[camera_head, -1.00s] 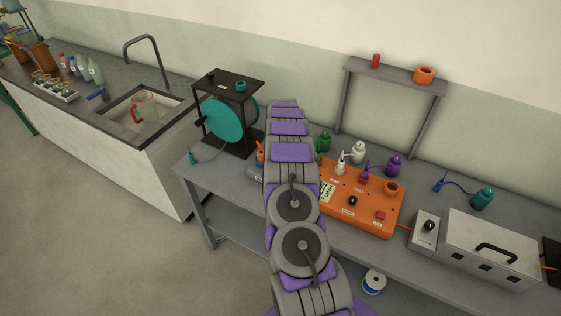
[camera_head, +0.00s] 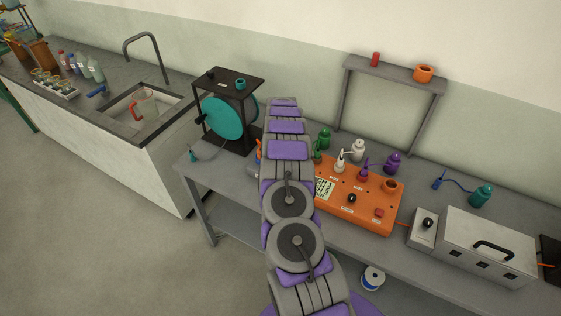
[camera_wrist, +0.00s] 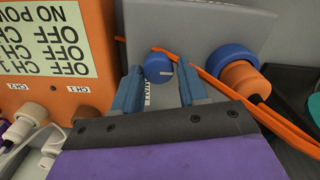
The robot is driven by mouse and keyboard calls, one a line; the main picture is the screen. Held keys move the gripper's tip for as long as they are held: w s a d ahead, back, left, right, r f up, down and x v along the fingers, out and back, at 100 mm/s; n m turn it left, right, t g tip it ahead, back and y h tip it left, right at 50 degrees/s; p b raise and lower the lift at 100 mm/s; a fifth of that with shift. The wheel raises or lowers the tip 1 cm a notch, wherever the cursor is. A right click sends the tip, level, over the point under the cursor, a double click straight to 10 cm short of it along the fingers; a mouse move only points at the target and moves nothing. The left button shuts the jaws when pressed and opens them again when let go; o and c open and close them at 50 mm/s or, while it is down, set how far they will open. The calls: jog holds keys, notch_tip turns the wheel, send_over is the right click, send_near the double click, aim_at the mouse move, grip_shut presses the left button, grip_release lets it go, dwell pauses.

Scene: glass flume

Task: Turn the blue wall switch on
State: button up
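The blue wall switch (camera_wrist: 158,68) is a round blue knob with a short pale mark, on a grey box (camera_wrist: 195,25) in the wrist view. A label reading "WALL" sits below it, partly covered. My gripper (camera_wrist: 159,82) is open, with one blue finger to the left of the knob and one to the right. Gaps show between the knob and both fingers; whether the tips reach its depth I cannot tell. In the head view my arm hides the gripper and the switch.
An orange cable (camera_wrist: 195,62) passes close by the knob. A blue and orange plug (camera_wrist: 240,73) is at its right. The orange control box (camera_wrist: 45,45) stands left; it also shows in the head view (camera_head: 375,215). A teal disc machine (camera_head: 228,117) stands left of my arm.

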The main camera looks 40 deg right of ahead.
jog(key=o, duration=0.3)
notch_tip(320, 180, up, 17)
jog(key=p, duration=0.1)
dwell(0.5)
dwell(0.4)
